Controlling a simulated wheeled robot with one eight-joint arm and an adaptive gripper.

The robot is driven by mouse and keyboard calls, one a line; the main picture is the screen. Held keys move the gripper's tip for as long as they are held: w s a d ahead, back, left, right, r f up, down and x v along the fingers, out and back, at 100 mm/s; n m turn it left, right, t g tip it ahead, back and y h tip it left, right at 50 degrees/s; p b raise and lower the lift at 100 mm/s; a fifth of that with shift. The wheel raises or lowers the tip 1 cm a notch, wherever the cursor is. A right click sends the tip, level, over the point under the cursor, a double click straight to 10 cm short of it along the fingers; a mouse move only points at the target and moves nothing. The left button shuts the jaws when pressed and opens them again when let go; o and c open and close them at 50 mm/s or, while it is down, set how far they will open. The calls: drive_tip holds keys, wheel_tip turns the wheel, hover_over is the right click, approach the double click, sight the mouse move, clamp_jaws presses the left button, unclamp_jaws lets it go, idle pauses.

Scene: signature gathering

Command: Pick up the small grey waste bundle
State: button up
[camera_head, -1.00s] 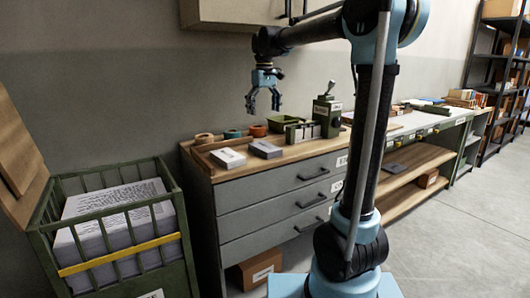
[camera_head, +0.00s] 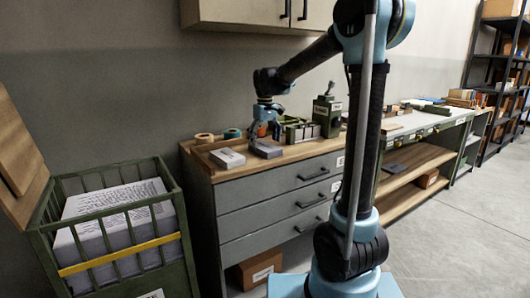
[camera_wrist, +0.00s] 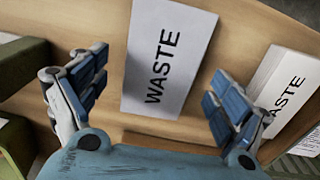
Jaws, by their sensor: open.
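The small grey waste bundle (camera_head: 266,150) lies flat near the front edge of the wooden counter. My gripper (camera_head: 264,136) is open and empty, low over the counter at the bundle's far side. In the wrist view the grey bundle (camera_wrist: 168,50) shows a flat top marked "WASTE". It appears between the two spread fingers of my gripper (camera_wrist: 160,95), with gaps on both sides. I see no contact.
A paler bundle (camera_head: 227,158), also marked "WASTE", lies to the left and shows at the right of the wrist view (camera_wrist: 285,88). A green lever device (camera_head: 327,112) stands to the right. A crate of paper (camera_head: 115,215) stands at the left.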

drive_tip(key=shift+f, duration=1.2)
drive_tip(key=shift+c, duration=0.6)
drive_tip(key=c, duration=1.1)
